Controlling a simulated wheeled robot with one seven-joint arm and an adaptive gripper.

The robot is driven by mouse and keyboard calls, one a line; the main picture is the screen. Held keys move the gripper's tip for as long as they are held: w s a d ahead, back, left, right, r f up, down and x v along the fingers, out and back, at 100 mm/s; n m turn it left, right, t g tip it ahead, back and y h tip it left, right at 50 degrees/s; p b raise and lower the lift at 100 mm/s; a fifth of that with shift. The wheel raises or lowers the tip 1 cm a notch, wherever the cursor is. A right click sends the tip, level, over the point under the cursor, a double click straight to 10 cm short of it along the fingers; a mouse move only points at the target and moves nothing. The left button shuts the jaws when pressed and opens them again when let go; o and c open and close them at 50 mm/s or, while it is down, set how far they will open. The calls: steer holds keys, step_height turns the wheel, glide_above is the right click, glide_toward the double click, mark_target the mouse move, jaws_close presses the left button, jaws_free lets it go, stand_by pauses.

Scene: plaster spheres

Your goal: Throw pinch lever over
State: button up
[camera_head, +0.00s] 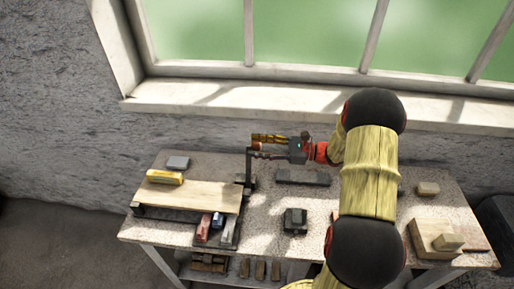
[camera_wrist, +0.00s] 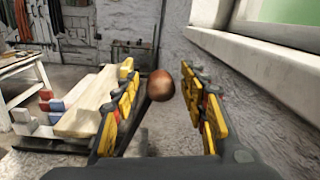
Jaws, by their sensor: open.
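The lever is a dark upright rod (camera_head: 248,165) by the right end of the wooden board. In the wrist view its round copper-brown knob (camera_wrist: 160,85) shows at the top of a dark rod. My gripper (camera_head: 257,147) reaches leftward to the lever's top. Its yellow-padded fingers are apart in the wrist view, with the knob between them in the picture, closer to the left finger. I cannot tell whether a finger touches it. The lever's base is partly hidden in the wrist view.
A pale wooden board (camera_head: 190,193) with a yellow-topped block (camera_head: 164,177) lies at the left of the workbench. A small dark block (camera_head: 295,221) stands front centre, and wooden blocks (camera_head: 434,239) at the right. The wall and window sill (camera_head: 230,100) are close behind.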

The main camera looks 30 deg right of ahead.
steer(key=shift+w+a, duration=0.1)
steer(key=shift+c, duration=0.7)
jaws_close()
stand_by(0.3)
